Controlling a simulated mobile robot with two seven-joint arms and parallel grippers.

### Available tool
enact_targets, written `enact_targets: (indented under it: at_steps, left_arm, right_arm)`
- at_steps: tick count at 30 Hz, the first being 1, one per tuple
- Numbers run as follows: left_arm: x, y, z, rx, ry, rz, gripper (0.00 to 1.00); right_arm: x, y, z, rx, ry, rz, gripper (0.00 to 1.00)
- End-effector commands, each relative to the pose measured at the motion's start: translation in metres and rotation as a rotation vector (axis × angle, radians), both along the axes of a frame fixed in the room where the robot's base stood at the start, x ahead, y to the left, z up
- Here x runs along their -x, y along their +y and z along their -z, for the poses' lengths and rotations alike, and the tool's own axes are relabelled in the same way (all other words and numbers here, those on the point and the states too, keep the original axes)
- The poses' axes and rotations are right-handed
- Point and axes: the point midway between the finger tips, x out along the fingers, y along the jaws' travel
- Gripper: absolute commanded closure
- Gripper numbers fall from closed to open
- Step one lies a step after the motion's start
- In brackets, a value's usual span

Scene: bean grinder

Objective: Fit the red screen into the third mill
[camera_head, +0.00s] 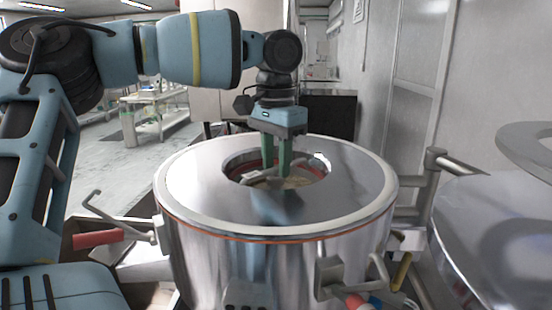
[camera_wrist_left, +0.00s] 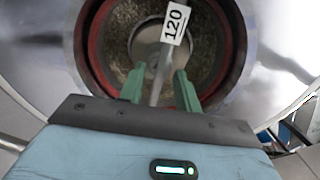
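A large steel mill (camera_head: 200,180) stands in the middle of the head view, with a round opening in its top. A red ring, apparently the red screen (camera_head: 318,168), lines this opening; the left wrist view shows it as a dark red ring (camera_wrist_left: 95,45) around a granular brown inside. A metal bar (camera_wrist_left: 157,88) with a white "120" tag (camera_wrist_left: 174,24) crosses the opening. My left gripper (camera_head: 275,172) points down into the opening. Its green fingers (camera_wrist_left: 161,72) stand apart on either side of the bar, with gaps visible. My right gripper is out of view.
Another steel vessel (camera_head: 490,235) stands close on the right, with a raised round lid (camera_head: 530,145) above it. A red-handled lever (camera_head: 97,239) sticks out left of the mill. Clamps and a yellow handle (camera_head: 401,272) are at its front right.

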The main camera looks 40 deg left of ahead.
Motion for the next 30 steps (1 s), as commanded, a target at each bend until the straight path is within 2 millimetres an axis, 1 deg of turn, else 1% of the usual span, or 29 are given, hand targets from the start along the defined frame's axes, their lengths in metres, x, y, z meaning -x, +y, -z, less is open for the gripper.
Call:
enact_targets:
  at_steps: [7, 11, 14, 21, 24, 30]
  left_arm:
    - [0.000, 0.000, -0.002, 0.000, 0.000, 0.000, 0.67]
    - [-0.001, 0.000, -0.013, 0.000, -0.001, 0.000, 0.67]
    - [-0.001, 0.000, -0.028, 0.000, -0.002, -0.001, 0.67]
    - [-0.001, 0.000, -0.078, -0.001, -0.002, -0.002, 0.67]
    - [-0.001, 0.000, -0.095, 0.000, -0.001, -0.002, 0.67]
    - [0.000, 0.000, -0.115, 0.000, 0.000, 0.000, 0.67]
  right_arm:
    - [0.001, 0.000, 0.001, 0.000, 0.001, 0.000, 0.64]
    - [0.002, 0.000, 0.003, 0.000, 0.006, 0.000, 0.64]
    - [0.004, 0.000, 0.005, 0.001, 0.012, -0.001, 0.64]
    - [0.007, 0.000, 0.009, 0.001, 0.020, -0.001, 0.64]
    - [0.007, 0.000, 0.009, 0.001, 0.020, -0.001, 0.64]
    - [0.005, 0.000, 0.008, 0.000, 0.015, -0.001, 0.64]
